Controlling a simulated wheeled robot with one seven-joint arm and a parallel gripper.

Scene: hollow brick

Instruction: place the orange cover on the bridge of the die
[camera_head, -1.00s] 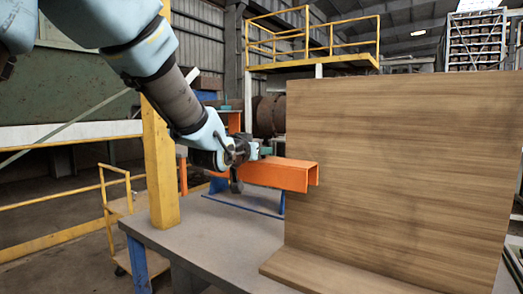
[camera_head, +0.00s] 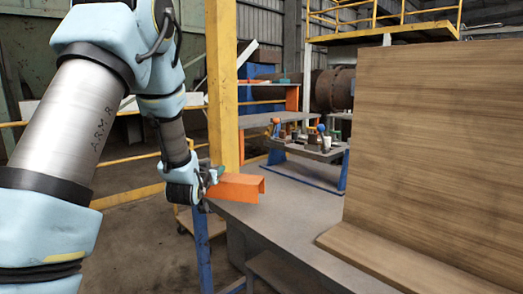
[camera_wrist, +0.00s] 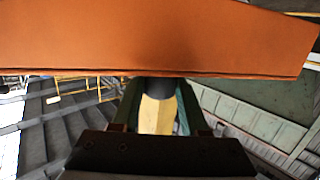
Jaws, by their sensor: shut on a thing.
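The orange cover (camera_head: 238,188), a channel-shaped piece open underneath, is held by my gripper (camera_head: 211,178) at its left end. It is near the left edge of the grey table, left of the wooden panel. In the wrist view the cover (camera_wrist: 150,38) spans the top of the picture, and the gripper fingers (camera_wrist: 158,92) reach to its edge. Farther back on the table is what looks like the die (camera_head: 310,148), a grey metal assembly with small blocks, an orange knob and a blue knob, on blue legs. I cannot clearly make out its bridge.
A tall wooden panel (camera_head: 440,130) with a wooden foot stands on the right of the grey table (camera_head: 285,215). A yellow post (camera_head: 222,90) rises just behind the cover. Bare tabletop lies between the cover and the panel.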

